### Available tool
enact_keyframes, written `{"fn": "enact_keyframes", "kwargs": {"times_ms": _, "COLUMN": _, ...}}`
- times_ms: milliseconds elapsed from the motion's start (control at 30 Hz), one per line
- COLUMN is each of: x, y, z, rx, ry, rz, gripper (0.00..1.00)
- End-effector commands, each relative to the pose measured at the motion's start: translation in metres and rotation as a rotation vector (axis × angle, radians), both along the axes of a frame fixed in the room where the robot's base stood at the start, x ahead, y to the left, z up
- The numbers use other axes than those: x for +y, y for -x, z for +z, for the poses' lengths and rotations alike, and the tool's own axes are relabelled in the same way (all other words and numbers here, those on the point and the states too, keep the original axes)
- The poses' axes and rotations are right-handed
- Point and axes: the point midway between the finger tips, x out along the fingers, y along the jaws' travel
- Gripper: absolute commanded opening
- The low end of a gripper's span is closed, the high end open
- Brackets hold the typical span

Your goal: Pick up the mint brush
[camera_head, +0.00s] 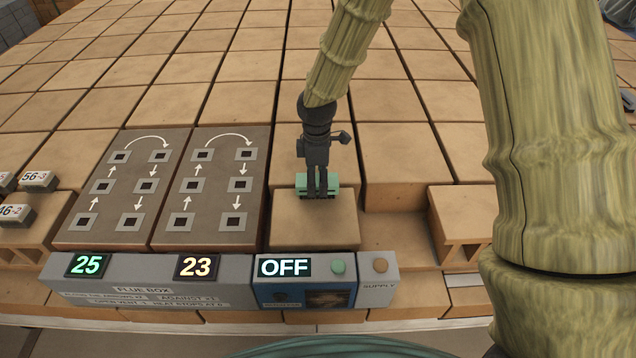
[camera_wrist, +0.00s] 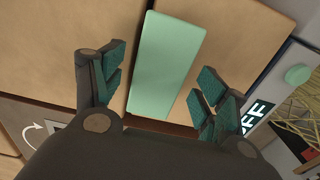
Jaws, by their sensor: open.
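The mint brush (camera_head: 332,181) lies on a tan brick top behind the blue OFF panel. In the wrist view the mint brush (camera_wrist: 167,66) is a plain mint-green block, long and flat-topped, lying between my finger pads. My gripper (camera_head: 317,190) points down over it in the head view, its fingers covering part of the brush. In the wrist view my gripper (camera_wrist: 157,92) is open, with a finger on each side of the brush and gaps between pads and brush. I cannot tell how far the fingertips are above the brick.
Two brown panels (camera_head: 165,217) with arrows and square holes lie to the left. Small numbered blocks (camera_head: 38,181) sit far left. Tan bricks surround everything.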

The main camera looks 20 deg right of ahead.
Motion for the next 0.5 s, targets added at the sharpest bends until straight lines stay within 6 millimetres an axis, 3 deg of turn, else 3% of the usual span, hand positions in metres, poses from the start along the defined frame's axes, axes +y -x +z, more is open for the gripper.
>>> {"fn": "enact_keyframes", "kwargs": {"times_ms": 433, "x": -0.0002, "y": 0.0004, "z": -0.0111, "rx": -0.001, "ry": 0.000, "rz": 0.000, "gripper": 0.73}}
{"fn": "enact_keyframes", "kwargs": {"times_ms": 500, "x": -0.0003, "y": 0.0004, "z": -0.0111, "rx": 0.000, "ry": 0.000, "rz": -0.001, "gripper": 0.60}}
